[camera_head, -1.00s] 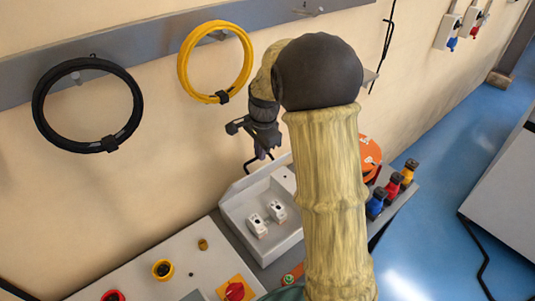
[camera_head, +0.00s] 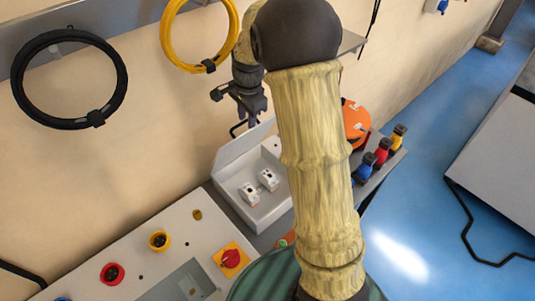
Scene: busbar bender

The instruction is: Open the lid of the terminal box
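A pale grey, open-topped box (camera_head: 277,208) sits on the bench near the wall, with two small white blocks inside. A flat pale panel (camera_head: 236,152) stands raised along its wall side; I take this for the terminal box with its lid up, but the hinge is not clear. My gripper (camera_head: 251,119) is dark and points down above the far end of the panel. It is small and partly merged with dark parts around it, so I cannot tell its opening or whether it touches the panel. My forearm hides the right side of the box.
A control panel (camera_head: 120,238) with a red knob (camera_head: 231,258) and coloured buttons lies front left. Black (camera_head: 20,92) and yellow (camera_head: 168,45) cable coils hang on the wall. An orange disc (camera_head: 355,122) and blue, red and yellow connectors (camera_head: 382,152) stand right.

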